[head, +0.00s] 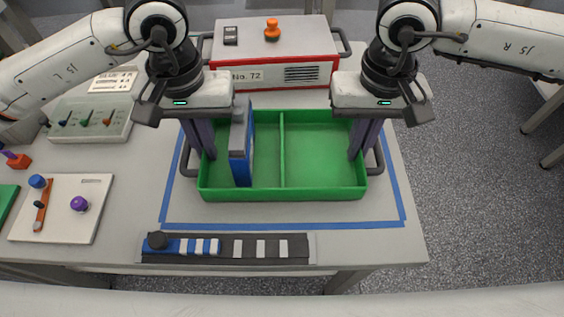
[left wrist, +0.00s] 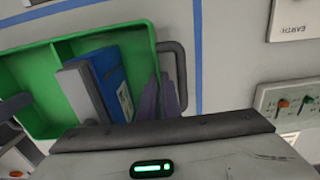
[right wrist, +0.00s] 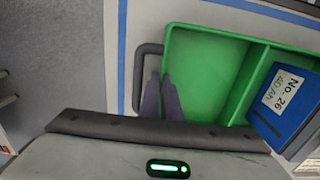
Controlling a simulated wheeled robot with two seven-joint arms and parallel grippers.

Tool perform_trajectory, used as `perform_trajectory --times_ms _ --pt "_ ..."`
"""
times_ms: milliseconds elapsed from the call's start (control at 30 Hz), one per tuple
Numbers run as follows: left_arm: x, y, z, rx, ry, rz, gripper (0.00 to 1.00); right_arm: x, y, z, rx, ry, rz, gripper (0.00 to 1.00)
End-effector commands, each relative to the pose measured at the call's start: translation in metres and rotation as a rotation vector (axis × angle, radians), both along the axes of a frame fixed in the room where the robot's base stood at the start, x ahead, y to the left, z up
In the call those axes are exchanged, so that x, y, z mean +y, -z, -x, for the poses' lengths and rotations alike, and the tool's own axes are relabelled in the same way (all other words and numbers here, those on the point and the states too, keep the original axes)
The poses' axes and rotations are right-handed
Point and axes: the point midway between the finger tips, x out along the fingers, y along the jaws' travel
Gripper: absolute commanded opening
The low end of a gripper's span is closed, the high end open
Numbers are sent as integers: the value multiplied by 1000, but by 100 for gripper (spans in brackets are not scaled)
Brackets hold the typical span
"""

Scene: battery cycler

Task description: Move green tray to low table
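The green tray (head: 283,193) lies level inside a blue tape outline on the grey worktop, with a dark handle on each short side. A divider splits it in two; a blue battery pack with a grey top (head: 242,150) stands in the left compartment, and the right one is empty. My left gripper (head: 208,156) is at the left wall, its fingers close together around the rim beside the handle (left wrist: 178,75). My right gripper (head: 357,156) is likewise at the right wall (right wrist: 167,75). Both look shut on the tray walls. I cannot identify the low table.
A red and grey box marked No. 72 (head: 270,75) stands behind the tray. A switch panel (head: 90,120) and a white board with knobs (head: 62,208) lie left. A dark strip with blocks (head: 225,248) lies at the front edge. Open floor (head: 470,200) is right.

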Motion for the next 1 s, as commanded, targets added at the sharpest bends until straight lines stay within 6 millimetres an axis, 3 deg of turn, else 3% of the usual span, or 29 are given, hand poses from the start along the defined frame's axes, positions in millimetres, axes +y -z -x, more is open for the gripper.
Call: perform_trajectory --times_ms 67,100,200,533,667,1000 --pt "0 7 -1 -3 -1 0 0 0 7 -1 -1 1 1 0" --pt "1 4 0 -1 -1 -1 10 -1 4 0 0 1 2 10" --pt "1 4 0 0 -1 -1 22 -1 4 0 1 1 2 22" --pt "0 -3 -1 -2 -1 -1 22 0 4 0 0 1 1 22" --pt "0 -22 -1 -5 0 0 22 0 3 0 0 0 1 22" --pt "0 -93 -1 -4 0 0 22 0 4 0 0 1 1 22"
